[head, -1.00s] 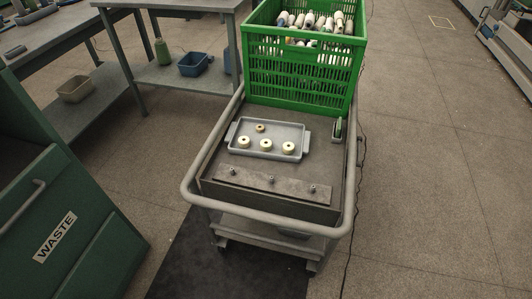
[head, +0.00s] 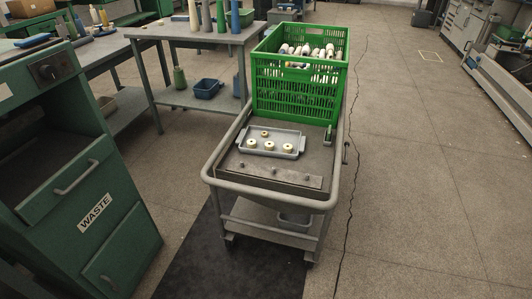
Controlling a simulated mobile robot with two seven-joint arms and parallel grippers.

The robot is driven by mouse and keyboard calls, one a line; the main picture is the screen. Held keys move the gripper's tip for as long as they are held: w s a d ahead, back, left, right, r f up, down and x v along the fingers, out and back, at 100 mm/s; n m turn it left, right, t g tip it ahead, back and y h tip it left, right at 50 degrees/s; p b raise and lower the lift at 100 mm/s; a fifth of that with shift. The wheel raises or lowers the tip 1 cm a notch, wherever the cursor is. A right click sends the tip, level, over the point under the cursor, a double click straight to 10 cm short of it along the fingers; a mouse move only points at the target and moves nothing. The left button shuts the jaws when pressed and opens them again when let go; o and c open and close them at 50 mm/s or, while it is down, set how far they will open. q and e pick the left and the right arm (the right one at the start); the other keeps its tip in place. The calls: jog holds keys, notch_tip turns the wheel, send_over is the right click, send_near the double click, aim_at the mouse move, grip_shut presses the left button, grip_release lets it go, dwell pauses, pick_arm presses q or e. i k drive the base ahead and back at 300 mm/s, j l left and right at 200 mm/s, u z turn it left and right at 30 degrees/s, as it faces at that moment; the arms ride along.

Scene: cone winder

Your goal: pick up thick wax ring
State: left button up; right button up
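Several pale wax rings lie in a shallow grey tray (head: 294,138) on the top of a cart. Three larger cream rings stand in a row near the tray's front: a left ring (head: 251,143), a middle ring (head: 269,146) and a right ring (head: 287,148). A smaller, browner ring (head: 265,133) lies behind them. The three front rings look alike in size; I cannot tell from here whether one is thicker. Neither of my grippers shows in the head view.
A tall green crate (head: 297,90) of yarn cones stands on the cart's far end. A tubular rail (head: 270,190) runs round the cart (head: 230,163). A plate with pegs (head: 275,172) lies before the tray. A green waste cabinet (head: 75,190) stands left. The floor at right is clear, apart from a cable.

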aim_at(268, 145)
jog(key=l+u, duration=0.1)
jog(key=u, duration=1.15)
jog(key=i+l+u, duration=0.1)
jog(key=l, duration=1.9)
jog(key=i+u, duration=0.05)
jog(key=i, duration=0.05)
